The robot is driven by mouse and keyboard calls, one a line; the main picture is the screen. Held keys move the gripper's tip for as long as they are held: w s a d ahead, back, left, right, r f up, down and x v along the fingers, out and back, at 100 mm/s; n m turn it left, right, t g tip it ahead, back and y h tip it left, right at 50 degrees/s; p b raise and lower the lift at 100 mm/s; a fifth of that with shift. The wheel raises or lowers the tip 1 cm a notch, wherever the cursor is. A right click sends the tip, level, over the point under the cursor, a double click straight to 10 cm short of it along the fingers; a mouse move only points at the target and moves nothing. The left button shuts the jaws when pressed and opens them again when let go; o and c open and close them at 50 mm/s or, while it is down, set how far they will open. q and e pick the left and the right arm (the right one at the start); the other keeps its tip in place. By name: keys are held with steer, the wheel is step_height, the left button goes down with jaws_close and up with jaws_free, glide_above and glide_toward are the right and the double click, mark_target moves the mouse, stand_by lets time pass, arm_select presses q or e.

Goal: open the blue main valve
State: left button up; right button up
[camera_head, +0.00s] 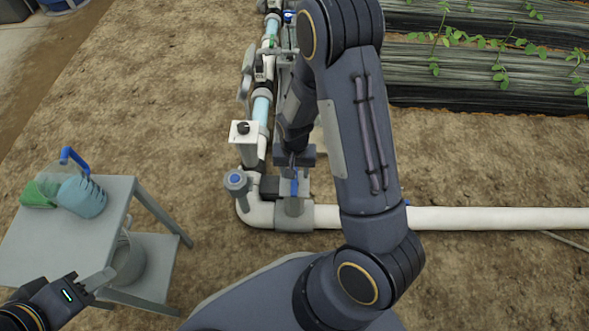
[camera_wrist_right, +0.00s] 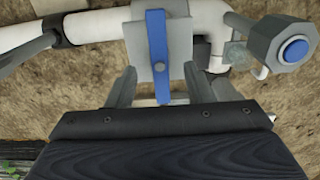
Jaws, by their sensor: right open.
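The blue main valve shows as a flat blue lever (camera_wrist_right: 158,55) on a grey body in the right wrist view. A strip of it also shows in the head view (camera_head: 294,186), on the white pipework near the corner, partly covered by my right arm. My right gripper (camera_wrist_right: 160,88) is open, with its two grey fingers apart on either side of the lever's near end. I see no clear contact between the fingers and the lever. My left gripper (camera_head: 98,281) hangs low at the left beside the grey table, its finger gap not clear.
A grey table (camera_head: 30,262) at the left holds a blue-handled jug (camera_head: 82,196) and a green item (camera_head: 38,192). A round blue-centred cap (camera_wrist_right: 294,50) stands beside the valve. A white box with a black knob (camera_head: 243,131) sits on the pipe. A white pipe (camera_head: 490,218) runs right over bare soil.

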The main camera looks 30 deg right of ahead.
steer(key=shift+f+b, duration=1.75)
steer(key=shift+f, duration=0.55)
steer(key=shift+c, duration=0.2)
